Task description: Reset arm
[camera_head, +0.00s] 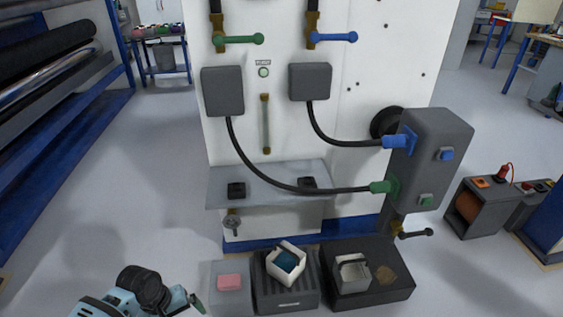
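My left arm comes in at the bottom left, light blue with a dark joint. The part of my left gripper (195,301) that shows is at the lower edge, left of the grey box with a pink block (229,282). Its fingers are too small and cut off to tell whether they are open or shut, and nothing is clearly seen in it. My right arm and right gripper are out of view. A white panel stand (350,70) fills the middle, with a green-handled valve (240,39) and a blue-handled valve (335,37).
Two black cables run to a grey unit (437,150) with blue and green plugs. A grey shelf (270,176) juts from the panel. Dark bins (288,300) with white containers stand at its foot. Blue-framed rollers (45,90) stand left, and grey boxes (488,207) right. Floor left of the panel is clear.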

